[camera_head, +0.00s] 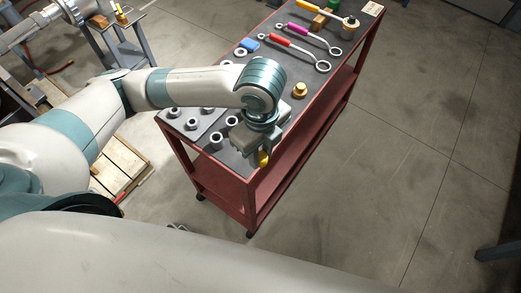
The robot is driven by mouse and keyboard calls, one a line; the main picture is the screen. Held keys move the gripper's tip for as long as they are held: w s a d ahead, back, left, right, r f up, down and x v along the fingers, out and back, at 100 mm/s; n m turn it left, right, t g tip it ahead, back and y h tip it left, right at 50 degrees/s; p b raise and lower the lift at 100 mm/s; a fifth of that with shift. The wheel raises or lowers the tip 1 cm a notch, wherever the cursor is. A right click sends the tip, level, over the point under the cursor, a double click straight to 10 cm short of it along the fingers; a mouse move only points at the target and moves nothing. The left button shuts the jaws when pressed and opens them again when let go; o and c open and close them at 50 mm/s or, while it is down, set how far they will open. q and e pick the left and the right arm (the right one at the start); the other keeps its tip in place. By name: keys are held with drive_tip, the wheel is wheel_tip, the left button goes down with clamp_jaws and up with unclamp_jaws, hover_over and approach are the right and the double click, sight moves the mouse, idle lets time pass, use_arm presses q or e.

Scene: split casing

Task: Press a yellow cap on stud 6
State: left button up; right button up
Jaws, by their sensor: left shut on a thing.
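My left gripper (260,151) points down over the near end of the cart top. It is shut on a yellow cap (263,159), of which only a small part shows below the fingers. Several pale round studs (216,139) stand on the grey casing (205,127) to the left of the gripper. The wrist and hand hide part of the casing, and I cannot read any stud numbers. I cannot tell whether the cap touches a stud. My right gripper is not in view.
A brass-yellow flanged piece (299,90) stands right of my wrist.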

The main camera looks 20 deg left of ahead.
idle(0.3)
use_arm(q)
drive_tip(key=n, duration=0.1)
drive_tip(key=f+n, duration=0.1)
drive_tip(key=a+n, duration=0.1)
drive_tip(key=shift+w+f+n+b, duration=0.25)
drive_tip(key=shift+f+n+b, duration=0.1)
drive_tip(key=shift+f+n, duration=0.05)
drive_tip(key=a+f+n, duration=0.1)
drive_tip(key=n, duration=0.2)
drive_tip(key=a+f+n+b, duration=0.1)
drive_tip(key=n, duration=0.2)
drive_tip(key=w+a+f+n, duration=0.1)
drive_tip(key=n, duration=0.1)
drive_tip(key=shift+a+f+n, duration=0.15)
drive_tip(key=shift+f+n, duration=0.15)
drive_tip(key=shift+n, duration=0.1)
drive_tip(key=a+f+n, duration=0.1)
drive_tip(key=n, duration=0.2)
drive_tip(key=a+f+n+b, duration=0.1)
drive_tip(key=a+n, duration=0.1)
drive_tip(key=n, duration=0.1)
drive_tip(key=a+f+n, duration=0.2)
drive_tip(key=n, duration=0.1)
drive_tip(key=shift+w+b, duration=0.3)
drive_tip(key=shift+b, duration=0.05)
drive_tip(key=shift+a+f+n, duration=0.25)
drive_tip(key=shift+a+n, duration=0.35)
drive_tip(key=shift+n, duration=0.6)
